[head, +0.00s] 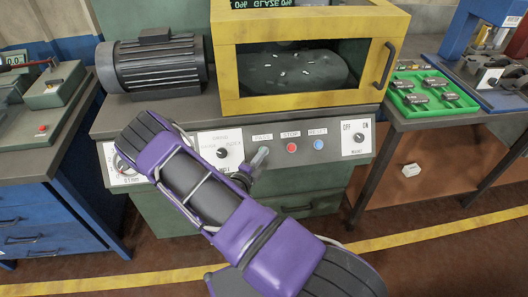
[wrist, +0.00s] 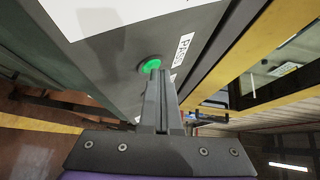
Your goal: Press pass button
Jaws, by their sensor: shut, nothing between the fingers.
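The pass button is a round green button (wrist: 150,63) on the grey control panel, beside a white PASS label (wrist: 186,47) in the wrist view. In the head view the PASS label (head: 262,136) shows, and my gripper hides the button below it. My gripper (wrist: 158,73) is shut and empty, its fingertips at the button's edge in the wrist view and covering a small part of it. It also shows in the head view (head: 261,153), pointing at the panel. I cannot tell whether the tips touch the button.
A red stop button (head: 292,147) and a blue reset button (head: 318,144) sit to the right on the panel. A rotary knob (head: 222,153) is to the left and an OFF/ON switch (head: 358,138) far right. A yellow-framed enclosure (head: 300,104) stands above the panel.

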